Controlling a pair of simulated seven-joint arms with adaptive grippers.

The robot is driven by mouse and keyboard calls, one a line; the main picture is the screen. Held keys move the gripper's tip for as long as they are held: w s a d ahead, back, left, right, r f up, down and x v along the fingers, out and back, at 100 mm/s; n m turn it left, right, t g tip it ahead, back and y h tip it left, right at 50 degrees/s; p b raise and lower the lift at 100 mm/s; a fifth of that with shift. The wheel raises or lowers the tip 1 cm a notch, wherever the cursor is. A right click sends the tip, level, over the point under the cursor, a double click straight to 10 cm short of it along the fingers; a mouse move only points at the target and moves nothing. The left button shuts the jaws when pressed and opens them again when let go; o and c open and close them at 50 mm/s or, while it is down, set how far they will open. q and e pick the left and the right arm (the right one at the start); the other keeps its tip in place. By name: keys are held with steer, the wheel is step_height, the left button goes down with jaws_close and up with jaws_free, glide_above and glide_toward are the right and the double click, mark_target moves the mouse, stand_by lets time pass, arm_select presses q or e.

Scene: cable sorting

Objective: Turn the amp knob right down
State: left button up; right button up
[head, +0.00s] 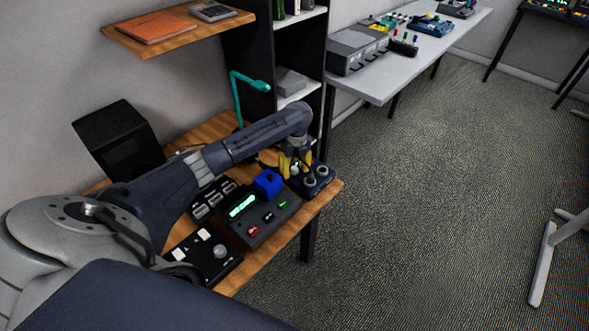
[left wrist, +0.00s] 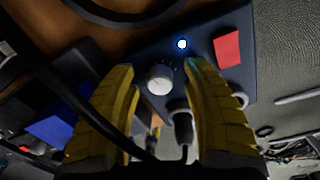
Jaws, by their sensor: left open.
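The amp, a dark blue box (left wrist: 205,72), fills the upper middle of the left wrist view. It carries a pale round knob (left wrist: 160,80) with tick marks around it, a lit white lamp and a red patch. My left gripper (left wrist: 160,85) has yellow fingers spread open, one on each side of the knob, with a gap visible on both sides. How far the fingertips are from the panel is unclear. In the head view my left gripper (head: 294,162) is over the right end of the wooden desk, partly hiding the dark box there. My right gripper is not in view.
A blue cube (head: 268,183) stands close to the gripper, beside a device with a green display (head: 243,206). A black panel (head: 210,255) with a knob sits nearer. A dark cable (left wrist: 75,85) crosses the left wrist view. A teal lamp (head: 240,90) stands behind the arm.

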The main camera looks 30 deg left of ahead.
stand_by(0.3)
arm_select(q)
jaws_close()
steer(key=shift+n, duration=0.6)
stand_by(0.4)
steer(key=shift+a+n, duration=0.1)
steer(key=shift+n, duration=0.5)
steer(key=n, duration=0.4)
steer(key=shift+w+r+n, duration=0.1)
steer(key=shift+n, duration=0.2)
steer(key=n, duration=0.3)
steer(key=shift+n+h, duration=0.3)
steer(key=shift+n, duration=1.8)
